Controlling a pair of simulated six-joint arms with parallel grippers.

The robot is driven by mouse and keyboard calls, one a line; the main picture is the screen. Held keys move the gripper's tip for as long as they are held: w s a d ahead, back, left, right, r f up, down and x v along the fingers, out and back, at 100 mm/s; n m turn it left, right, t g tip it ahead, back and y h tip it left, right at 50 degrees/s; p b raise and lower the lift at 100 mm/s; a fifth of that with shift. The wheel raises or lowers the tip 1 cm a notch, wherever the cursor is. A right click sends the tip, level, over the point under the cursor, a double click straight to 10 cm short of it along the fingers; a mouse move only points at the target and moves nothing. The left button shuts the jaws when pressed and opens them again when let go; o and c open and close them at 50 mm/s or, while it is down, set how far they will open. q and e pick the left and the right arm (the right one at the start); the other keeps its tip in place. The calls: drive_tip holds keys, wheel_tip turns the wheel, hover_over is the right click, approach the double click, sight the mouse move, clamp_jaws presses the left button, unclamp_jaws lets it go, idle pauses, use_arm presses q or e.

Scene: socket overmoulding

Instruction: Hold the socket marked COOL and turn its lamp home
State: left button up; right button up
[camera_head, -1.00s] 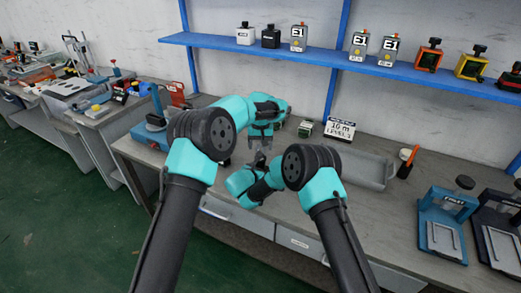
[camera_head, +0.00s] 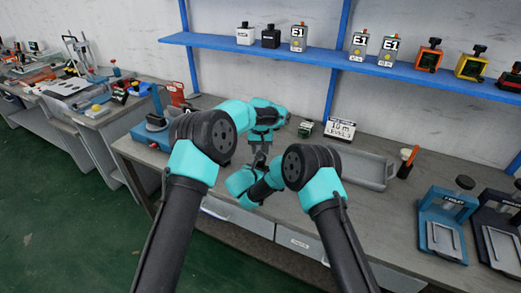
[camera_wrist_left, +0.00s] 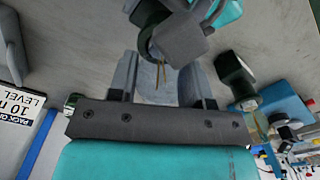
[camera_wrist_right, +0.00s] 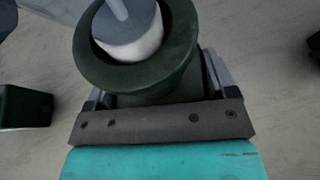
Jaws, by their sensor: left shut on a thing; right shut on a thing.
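My left gripper (camera_head: 260,146) points down above my right gripper (camera_head: 256,163) over the bench. In the left wrist view its fingers are shut on a clear, pale lamp (camera_wrist_left: 159,75) with thin yellowish wires inside. My right gripper is shut on a round dark green socket (camera_wrist_right: 133,85); part of its rim also shows beyond the lamp in the left wrist view (camera_wrist_left: 145,42). In the right wrist view a white cylinder (camera_wrist_right: 138,44) with a grey top and thin rod sits inside the socket's ring. No COOL mark is readable, and how deep the lamp sits cannot be told.
Another dark green piece (camera_wrist_left: 235,76) stands on the bench close by. A small green block (camera_head: 305,128) and a sign (camera_head: 340,129) stand behind, with a grey tray (camera_head: 368,168) to the right. A blue fixture (camera_head: 150,132) is at left.

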use_arm(q)
drive_tip(key=shift+c, duration=0.4)
drive_tip(key=m, duration=0.3)
drive_tip(key=shift+d, duration=0.1)
drive_tip(key=shift+m, duration=2.4)
drive_tip(key=shift+d+r, duration=0.1)
drive_tip(key=o, duration=0.9)
drive_tip(key=shift+o, duration=0.2)
